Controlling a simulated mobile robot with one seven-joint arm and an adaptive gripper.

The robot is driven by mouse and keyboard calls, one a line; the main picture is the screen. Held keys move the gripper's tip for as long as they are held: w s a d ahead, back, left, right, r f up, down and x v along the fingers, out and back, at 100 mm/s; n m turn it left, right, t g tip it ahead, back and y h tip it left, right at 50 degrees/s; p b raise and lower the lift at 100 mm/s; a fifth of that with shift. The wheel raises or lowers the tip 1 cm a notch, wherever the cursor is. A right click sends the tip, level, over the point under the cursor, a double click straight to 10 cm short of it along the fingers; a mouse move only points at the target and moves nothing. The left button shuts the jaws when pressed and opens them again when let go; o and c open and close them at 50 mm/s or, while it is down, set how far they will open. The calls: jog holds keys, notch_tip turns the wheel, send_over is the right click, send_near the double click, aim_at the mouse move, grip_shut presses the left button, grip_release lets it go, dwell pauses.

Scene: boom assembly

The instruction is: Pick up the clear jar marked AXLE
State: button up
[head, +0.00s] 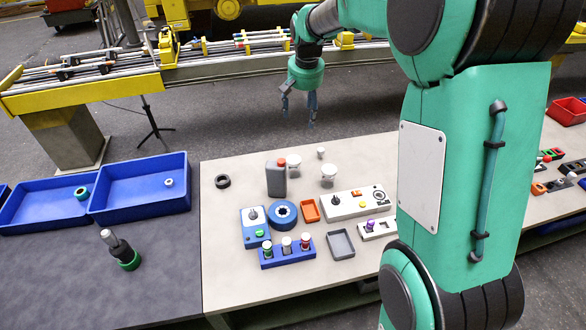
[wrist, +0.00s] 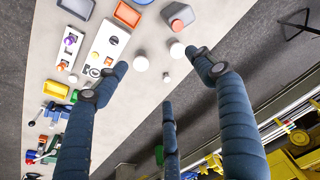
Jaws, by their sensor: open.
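Two clear jars with white lids stand near the back of the pale table, a front right jar (head: 328,174) and a back left jar (head: 294,162) beside the grey bottle. I cannot read AXLE on either. In the wrist view, seen from above, they are white round lids, the front right jar (wrist: 141,64) and the back left jar (wrist: 177,50). A smaller white piece (head: 320,152) stands behind them. My gripper (head: 299,117) is open and empty, above and beyond the table's far edge, apart from the jars. Its spread blue fingers (wrist: 165,85) show in the wrist view.
A grey bottle with a red cap (head: 276,180) stands close to the jars. A white control box (head: 355,204), an orange tray (head: 310,210) and a blue ring (head: 284,214) lie nearer. Blue bins (head: 139,205) are at left. My arm hides part of the table's right.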

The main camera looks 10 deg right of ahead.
jog(key=w+f, duration=1)
jog(key=f, duration=0.2)
jog(key=m+g, duration=0.1)
jog(key=g, duration=0.1)
send_over(293, 159)
notch_tip(293, 159, down, 18)
jog(key=shift+s+d+f+b, duration=0.1)
jog(key=shift+s+b, duration=0.05)
jog(key=shift+b, duration=0.2)
jog(key=shift+f, duration=0.25)
jog(key=shift+f, duration=0.1)
jog(key=shift+f, duration=4.25)
jog(key=shift+f, duration=0.1)
jog(key=shift+f, duration=2.45)
